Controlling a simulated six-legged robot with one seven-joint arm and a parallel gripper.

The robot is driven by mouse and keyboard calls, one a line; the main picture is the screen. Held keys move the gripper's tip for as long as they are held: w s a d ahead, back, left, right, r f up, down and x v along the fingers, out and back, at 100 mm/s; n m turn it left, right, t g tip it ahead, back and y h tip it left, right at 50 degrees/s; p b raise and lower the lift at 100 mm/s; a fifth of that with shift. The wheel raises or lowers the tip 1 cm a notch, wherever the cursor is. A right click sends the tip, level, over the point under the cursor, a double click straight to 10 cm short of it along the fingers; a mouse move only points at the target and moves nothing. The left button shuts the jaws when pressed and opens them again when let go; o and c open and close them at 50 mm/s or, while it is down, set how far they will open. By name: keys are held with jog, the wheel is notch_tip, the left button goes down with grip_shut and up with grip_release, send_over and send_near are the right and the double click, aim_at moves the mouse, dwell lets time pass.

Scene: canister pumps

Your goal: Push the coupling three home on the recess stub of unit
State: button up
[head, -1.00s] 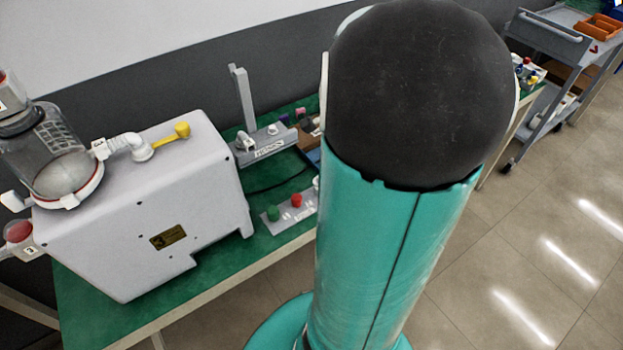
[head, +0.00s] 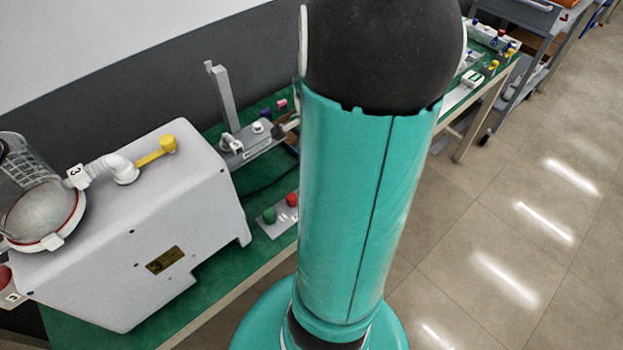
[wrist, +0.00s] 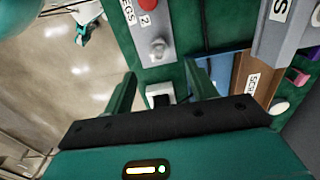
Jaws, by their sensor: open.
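The unit is a pale grey pump housing (head: 140,235) on a green bench at left in the head view. A white elbow coupling (head: 112,168) with a tag marked 3 lies on its top, beside the clear canister (head: 42,205). A yellow lever (head: 155,156) is at its right end. I cannot tell how far the coupling is seated, and its stub is hidden.
A grey fixture with an upright post (head: 222,100) stands behind the unit. A plate with green and red knobs (head: 280,217) lies near the bench edge. The wrist view shows a brown labelled box (wrist: 250,83) at right. Carts stand far right; the floor between is clear.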

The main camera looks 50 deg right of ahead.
jog(key=shift+w+f, duration=0.1)
jog(key=shift+f, duration=1.3)
jog(key=f, duration=0.5)
jog(key=shift+s, duration=0.2)
jog(key=shift+c, duration=0.3)
jog(key=c, duration=1)
